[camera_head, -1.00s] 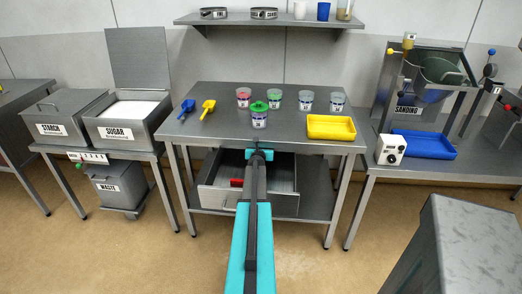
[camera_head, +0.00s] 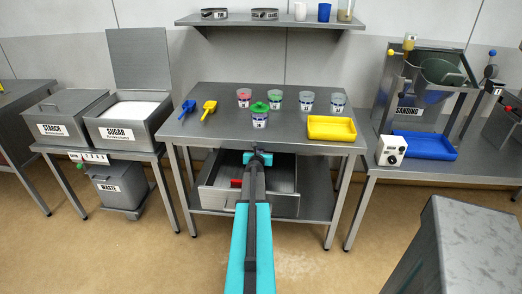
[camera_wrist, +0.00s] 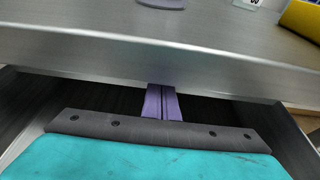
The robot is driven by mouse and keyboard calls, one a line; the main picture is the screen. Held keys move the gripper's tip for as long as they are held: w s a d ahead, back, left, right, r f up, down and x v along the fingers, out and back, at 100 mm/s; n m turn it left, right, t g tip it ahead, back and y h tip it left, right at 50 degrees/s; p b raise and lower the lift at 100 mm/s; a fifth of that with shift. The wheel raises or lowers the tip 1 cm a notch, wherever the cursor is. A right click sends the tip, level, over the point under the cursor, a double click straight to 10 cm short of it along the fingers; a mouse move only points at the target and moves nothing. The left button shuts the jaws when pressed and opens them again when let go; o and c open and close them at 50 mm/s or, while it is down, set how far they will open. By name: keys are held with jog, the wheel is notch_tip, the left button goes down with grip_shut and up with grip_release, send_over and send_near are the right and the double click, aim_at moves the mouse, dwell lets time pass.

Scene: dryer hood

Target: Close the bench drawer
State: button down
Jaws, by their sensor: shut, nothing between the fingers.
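The bench drawer (camera_head: 284,205) hangs open under the middle steel bench, pulled out toward me. A red item (camera_head: 236,183) lies inside it at the left. My gripper (camera_head: 255,149) reaches over the open drawer near the bench's front edge. In the wrist view its purple fingers (camera_wrist: 162,92) are shut together and empty, pointing toward the bench front edge, with the dark drawer interior (camera_wrist: 215,112) around them. My arm covers the middle of the drawer front, so any handle there is hidden. I cannot tell whether the fingers touch anything.
The bench top (camera_head: 225,120) carries several labelled cups, a blue scoop (camera_head: 188,107), a yellow scoop (camera_head: 209,106) and a yellow tray (camera_head: 331,127). A lower shelf (camera_head: 316,203) lies beneath the drawer. A grey block (camera_head: 460,245) stands at front right. The floor before the drawer is clear.

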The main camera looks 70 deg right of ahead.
jog(key=shift+v, duration=2.3)
jog(key=shift+s, duration=0.15)
